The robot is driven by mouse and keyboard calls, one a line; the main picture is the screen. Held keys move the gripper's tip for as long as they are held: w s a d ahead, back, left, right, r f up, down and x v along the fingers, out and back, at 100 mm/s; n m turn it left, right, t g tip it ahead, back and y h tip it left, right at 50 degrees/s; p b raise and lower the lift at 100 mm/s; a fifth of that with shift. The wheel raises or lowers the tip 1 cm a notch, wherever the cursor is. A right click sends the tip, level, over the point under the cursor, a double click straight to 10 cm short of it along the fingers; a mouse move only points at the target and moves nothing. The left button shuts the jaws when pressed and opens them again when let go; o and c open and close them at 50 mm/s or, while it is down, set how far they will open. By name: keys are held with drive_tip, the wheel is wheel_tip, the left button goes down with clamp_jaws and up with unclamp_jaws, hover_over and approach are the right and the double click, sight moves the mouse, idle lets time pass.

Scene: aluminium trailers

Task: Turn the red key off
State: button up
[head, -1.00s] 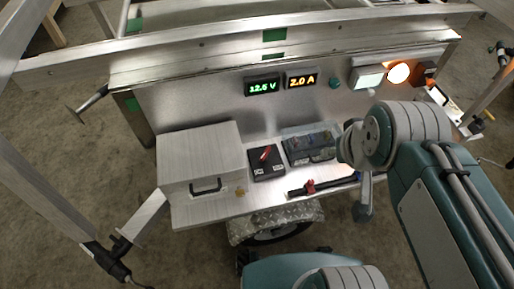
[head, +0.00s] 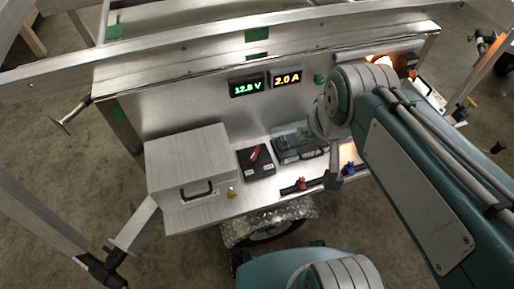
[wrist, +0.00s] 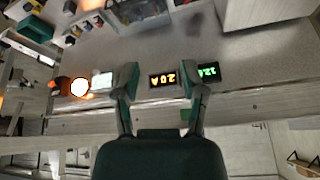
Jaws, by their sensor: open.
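The red key (head: 256,153) is a red lever on top of a small black box (head: 257,169) on the trailer's metal shelf. It lies slantwise across the box top. I cannot make out the key in the wrist view.
A metal case (head: 188,165) stands left of the black box. A dark battery-like unit (head: 299,147) sits right of it. A black bar with a red piece (head: 301,183) runs along the front. Green (head: 247,86) and orange (head: 287,78) displays are on the back panel.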

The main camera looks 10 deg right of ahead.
drive_tip(key=w+a+f+m+g, duration=0.1)
drive_tip(key=w+a+f, duration=0.1)
drive_tip(key=w, duration=0.4)
drive_tip(key=m+g, duration=0.4)
drive_tip(key=m, duration=0.1)
hover_over(257, 149)
wheel_tip(257, 149, down, 19)
wheel_tip(257, 149, down, 12)
drive_tip(key=shift+w+r, duration=0.1)
drive_tip(key=shift+r, duration=0.1)
clamp_jaws()
